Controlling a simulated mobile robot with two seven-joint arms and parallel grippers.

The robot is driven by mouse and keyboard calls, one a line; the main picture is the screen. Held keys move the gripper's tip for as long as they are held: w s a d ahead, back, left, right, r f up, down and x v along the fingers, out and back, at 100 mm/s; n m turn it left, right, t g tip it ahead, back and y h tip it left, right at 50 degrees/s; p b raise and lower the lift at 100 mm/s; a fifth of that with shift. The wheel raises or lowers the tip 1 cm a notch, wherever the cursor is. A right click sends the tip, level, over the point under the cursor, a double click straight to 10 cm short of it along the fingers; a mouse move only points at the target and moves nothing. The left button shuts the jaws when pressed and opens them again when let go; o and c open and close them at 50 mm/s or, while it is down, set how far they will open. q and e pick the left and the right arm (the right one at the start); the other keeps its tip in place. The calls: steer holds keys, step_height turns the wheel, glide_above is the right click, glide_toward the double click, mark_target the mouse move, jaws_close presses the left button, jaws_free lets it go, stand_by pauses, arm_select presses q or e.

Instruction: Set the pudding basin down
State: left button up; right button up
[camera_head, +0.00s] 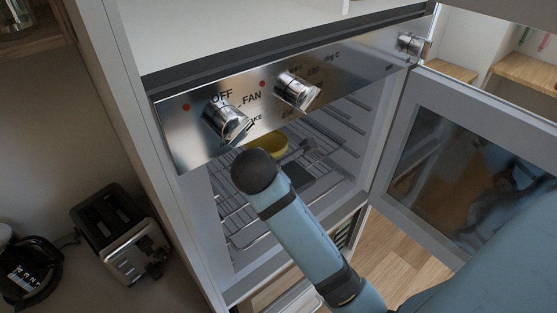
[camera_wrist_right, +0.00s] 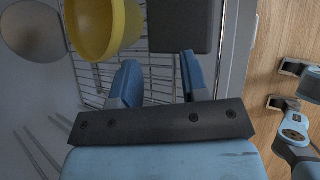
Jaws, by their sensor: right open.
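The yellow pudding basin (camera_head: 272,146) is inside the open oven, over the wire rack (camera_head: 240,215), partly hidden by the control panel and my right arm. In the right wrist view the basin (camera_wrist_right: 98,28) is at the upper left, beyond the fingers and apart from them. My right gripper (camera_wrist_right: 160,78) is open, with nothing between its two blue fingers and the rack (camera_wrist_right: 160,72) showing behind. In the head view I cannot make out its fingers. I cannot identify my left gripper in either view.
A dark grey block-like thing (camera_wrist_right: 183,25) is beside the basin, ahead of the fingers. The oven control panel (camera_head: 290,92) with knobs overhangs the opening. The glass oven door (camera_head: 460,165) stands open at the right. A toaster (camera_head: 120,235) is at the left.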

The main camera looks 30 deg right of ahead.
steer(key=shift+s+a, duration=1.1)
steer(key=shift+a, duration=0.1)
steer(key=s+d+f+m+g+y, duration=0.1)
steer(key=s+f+m+y, duration=0.2)
steer(key=s+f+m, duration=0.6)
steer(key=s+f+m+g+y, duration=0.1)
steer(key=s+f+m+y, duration=0.25)
steer(key=s+m, duration=0.55)
steer(key=w+a+f+n+t+y, duration=0.1)
steer(key=a+f+t, duration=0.2)
steer(key=f, duration=0.4)
steer(key=w+a+f+n+t+y, duration=0.1)
steer(key=w+a+f+t+y, duration=0.1)
steer(key=f+t, duration=0.2)
step_height(320, 180, down, 4)
steer(key=shift+w+a+r, duration=0.15)
steer(key=shift+w+a, duration=0.15)
steer(key=shift+a, duration=0.1)
steer(key=shift+s, duration=0.1)
